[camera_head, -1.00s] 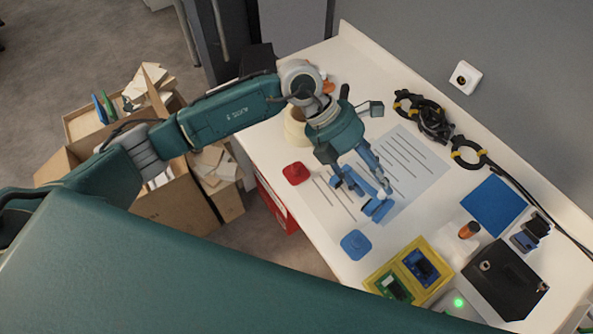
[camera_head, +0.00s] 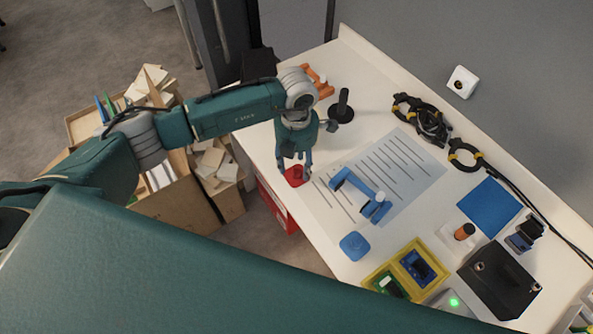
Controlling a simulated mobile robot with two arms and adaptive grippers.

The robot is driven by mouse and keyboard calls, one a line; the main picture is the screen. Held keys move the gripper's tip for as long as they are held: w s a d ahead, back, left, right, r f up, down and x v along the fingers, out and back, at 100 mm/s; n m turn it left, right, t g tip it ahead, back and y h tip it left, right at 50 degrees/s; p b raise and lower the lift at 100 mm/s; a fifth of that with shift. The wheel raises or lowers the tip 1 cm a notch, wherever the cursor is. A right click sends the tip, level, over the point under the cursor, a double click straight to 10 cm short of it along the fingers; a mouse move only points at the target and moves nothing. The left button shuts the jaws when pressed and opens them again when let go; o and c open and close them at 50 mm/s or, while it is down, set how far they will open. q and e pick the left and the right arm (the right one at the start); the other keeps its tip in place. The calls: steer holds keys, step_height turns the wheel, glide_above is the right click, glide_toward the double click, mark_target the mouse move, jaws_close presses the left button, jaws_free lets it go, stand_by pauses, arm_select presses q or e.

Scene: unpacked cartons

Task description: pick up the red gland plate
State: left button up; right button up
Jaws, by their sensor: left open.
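The red gland plate (camera_head: 295,177) lies on the white table near its left edge. My left gripper (camera_head: 293,170) is open directly over it in the head view, its fingers pointing down and covering part of the plate. I cannot tell whether the fingers touch it. My right gripper is not in view.
A blue handle-like part (camera_head: 358,193) lies on the lined sheet (camera_head: 405,170), with a blue plate (camera_head: 355,245) in front. A yellow tray (camera_head: 425,257), a black box (camera_head: 500,281) and coiled black cable (camera_head: 425,117) lie rightward. Open cartons (camera_head: 180,205) stand left of the table.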

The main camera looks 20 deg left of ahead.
mark_target(297, 168)
arm_select(q)
steer(key=shift+f, duration=1.4)
jaws_close()
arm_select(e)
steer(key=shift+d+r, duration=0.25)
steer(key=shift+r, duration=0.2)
arm_select(q)
steer(key=shift+r, duration=0.1)
